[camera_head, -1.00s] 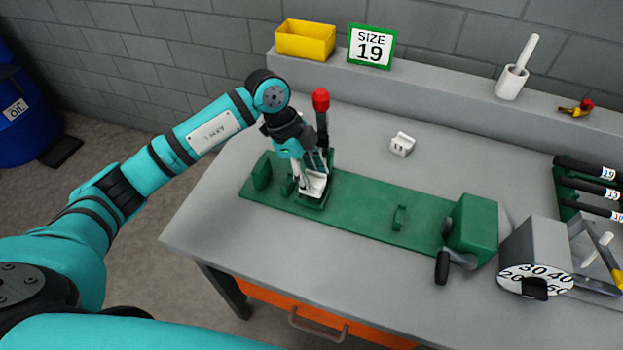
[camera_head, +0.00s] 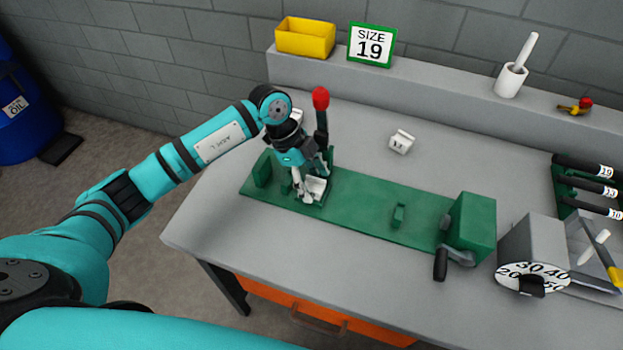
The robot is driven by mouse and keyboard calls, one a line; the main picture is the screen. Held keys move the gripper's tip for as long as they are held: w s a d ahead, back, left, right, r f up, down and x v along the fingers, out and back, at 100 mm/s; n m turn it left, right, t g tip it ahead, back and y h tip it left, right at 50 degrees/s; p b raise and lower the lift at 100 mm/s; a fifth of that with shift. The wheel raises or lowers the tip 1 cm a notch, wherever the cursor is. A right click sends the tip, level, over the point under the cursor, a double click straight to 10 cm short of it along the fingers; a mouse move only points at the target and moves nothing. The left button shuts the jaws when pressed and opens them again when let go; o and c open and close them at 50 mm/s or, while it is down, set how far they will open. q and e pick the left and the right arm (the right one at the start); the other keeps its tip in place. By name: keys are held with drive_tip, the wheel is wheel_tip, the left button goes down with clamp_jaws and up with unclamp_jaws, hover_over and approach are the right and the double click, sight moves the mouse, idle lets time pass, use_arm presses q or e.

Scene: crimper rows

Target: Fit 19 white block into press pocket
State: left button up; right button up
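The press is a long green base (camera_head: 365,207) on the grey bench, with a red-knobbed lever (camera_head: 320,98) at its left end. A white block (camera_head: 317,187) sits low at the press's left end, in or at the pocket; its number is hidden and its seating is unclear. My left gripper (camera_head: 309,187) points down there, its fingers close around or beside the block. Whether they grip it is too small to tell. Another white block (camera_head: 402,141) with dark marks lies on the bench behind the press. My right gripper is not in view.
A sign (camera_head: 371,45) reading SIZE 19 and a yellow bin (camera_head: 305,38) stand on the back ledge. A white block-like thing (camera_head: 297,115) shows partly behind my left wrist. A dial gauge (camera_head: 533,276) and black-handled tools (camera_head: 590,187) are at right.

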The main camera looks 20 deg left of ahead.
sight(261, 162)
use_arm(q)
drive_tip(key=shift+r, duration=0.2)
drive_tip(key=a+b, duration=0.1)
drive_tip(key=a, duration=0.3)
drive_tip(key=a+b, duration=0.1)
drive_tip(key=a, duration=0.3)
drive_tip(key=a+r+b, duration=0.1)
drive_tip(key=a, duration=0.3)
drive_tip(key=shift+w+a, duration=0.25)
